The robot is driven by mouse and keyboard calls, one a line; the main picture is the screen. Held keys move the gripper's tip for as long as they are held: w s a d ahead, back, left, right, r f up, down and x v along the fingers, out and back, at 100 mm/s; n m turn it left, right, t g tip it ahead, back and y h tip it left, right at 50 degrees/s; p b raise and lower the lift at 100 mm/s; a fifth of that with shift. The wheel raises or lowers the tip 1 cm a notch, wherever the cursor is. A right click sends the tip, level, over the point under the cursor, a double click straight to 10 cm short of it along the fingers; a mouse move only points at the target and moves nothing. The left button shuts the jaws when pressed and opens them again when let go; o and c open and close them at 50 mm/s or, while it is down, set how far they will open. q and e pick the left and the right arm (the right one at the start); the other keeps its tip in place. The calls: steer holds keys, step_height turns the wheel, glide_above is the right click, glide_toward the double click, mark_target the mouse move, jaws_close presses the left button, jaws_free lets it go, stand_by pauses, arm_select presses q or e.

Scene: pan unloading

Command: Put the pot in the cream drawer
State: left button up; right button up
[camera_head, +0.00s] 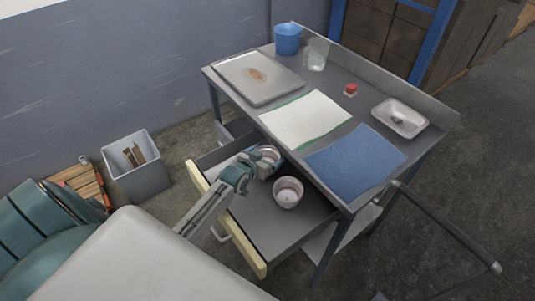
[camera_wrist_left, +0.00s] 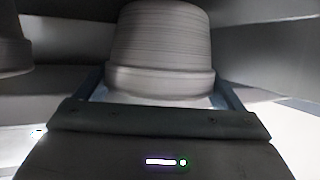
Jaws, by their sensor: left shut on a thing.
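The cream drawer (camera_head: 258,262) is pulled out under the metal workbench. My left gripper (camera_head: 262,165) reaches into it and is shut on a grey pot (camera_head: 268,152), at the drawer's back part near the bench edge. In the left wrist view that pot (camera_wrist_left: 160,45) sits between my fingers (camera_wrist_left: 160,98), its thick rim toward the gripper. I cannot tell whether its base touches the drawer floor. A second, light pot (camera_head: 288,193) stands upright in the drawer to the right of the gripper. Part of a pot (camera_wrist_left: 12,45) also shows at the left wrist view's left edge. My right gripper is out of view.
The bench top (camera_head: 335,88) above holds a tray (camera_head: 258,78), blue bucket (camera_head: 288,38), glass jar (camera_head: 317,52), white-green cloth (camera_head: 305,120), blue mat (camera_head: 355,158), red-topped item (camera_head: 351,90) and metal dish (camera_head: 400,118). A grey bin (camera_head: 140,180) stands left. The drawer's front right is clear.

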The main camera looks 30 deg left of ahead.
arm_select(q)
steer(key=shift+p+x, duration=0.35)
steer(key=shift+x, duration=0.45)
steer(key=shift+s+f, duration=0.1)
steer(key=shift+f, duration=0.15)
steer(key=shift+f, duration=0.25)
steer(key=o, duration=0.7)
steer(key=shift+o, duration=0.2)
steer(key=shift+r, duration=0.2)
steer(key=shift+b+v, duration=0.6)
steer(key=shift+v, duration=3.15)
steer(key=shift+r, duration=0.1)
